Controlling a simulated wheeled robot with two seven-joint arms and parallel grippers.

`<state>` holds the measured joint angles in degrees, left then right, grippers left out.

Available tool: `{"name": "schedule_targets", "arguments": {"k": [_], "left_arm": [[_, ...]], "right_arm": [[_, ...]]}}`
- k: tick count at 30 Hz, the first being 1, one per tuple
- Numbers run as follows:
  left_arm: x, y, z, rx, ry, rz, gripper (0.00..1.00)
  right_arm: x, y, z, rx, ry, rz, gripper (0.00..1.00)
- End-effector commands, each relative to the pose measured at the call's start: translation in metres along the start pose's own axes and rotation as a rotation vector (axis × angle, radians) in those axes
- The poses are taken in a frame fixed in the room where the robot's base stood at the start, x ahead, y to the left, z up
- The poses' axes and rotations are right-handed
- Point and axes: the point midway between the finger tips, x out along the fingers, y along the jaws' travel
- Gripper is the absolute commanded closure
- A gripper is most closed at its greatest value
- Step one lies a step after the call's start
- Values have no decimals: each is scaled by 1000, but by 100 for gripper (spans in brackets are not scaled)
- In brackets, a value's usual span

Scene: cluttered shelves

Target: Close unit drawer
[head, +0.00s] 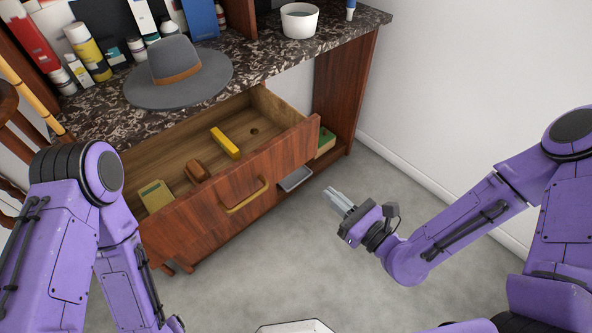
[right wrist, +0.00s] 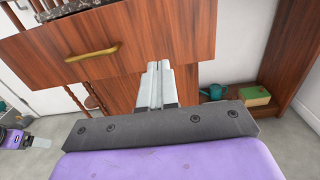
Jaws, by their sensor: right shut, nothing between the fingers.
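The unit's wooden drawer (head: 205,217) stands pulled out below the dark speckled counter in the head view. Its front carries a curved brass handle (head: 246,195), which also shows in the right wrist view (right wrist: 92,53). Inside lie a yellow block (head: 225,143), a brown object (head: 196,171) and a pale green box (head: 155,196). My right gripper (head: 337,200) is shut and empty, to the right of the drawer front and apart from it. In the right wrist view its fingers (right wrist: 155,85) point toward the wooden unit.
A grey hat (head: 180,75) and a white bowl (head: 299,20) sit on the counter (head: 345,20), with several bottles and boxes behind. A green box (head: 326,140) is on the low shelf, also seen in the right wrist view (right wrist: 255,95). Open floor lies before the unit; a white wall is at right.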

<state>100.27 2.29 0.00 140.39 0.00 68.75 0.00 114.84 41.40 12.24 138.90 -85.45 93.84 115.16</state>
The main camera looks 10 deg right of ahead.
Motion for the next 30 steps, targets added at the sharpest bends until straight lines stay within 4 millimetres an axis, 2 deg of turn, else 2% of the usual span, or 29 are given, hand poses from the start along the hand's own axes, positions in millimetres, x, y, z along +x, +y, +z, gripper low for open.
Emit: {"name": "schedule_targets", "arguments": {"k": [12,16,21,30], "left_arm": [[5,0,2,0,0,0,26],[6,1,2,0,0,0,26],[7,1,3,0,0,0,26],[7,1,3,0,0,0,26]], "right_arm": [[88,2,-1,-7,2,4,100],[110,2,-1,-5,3,3,100],[126,2,-1,-4,5,2,100],[128,1,-1,-4,5,2,100]]}}
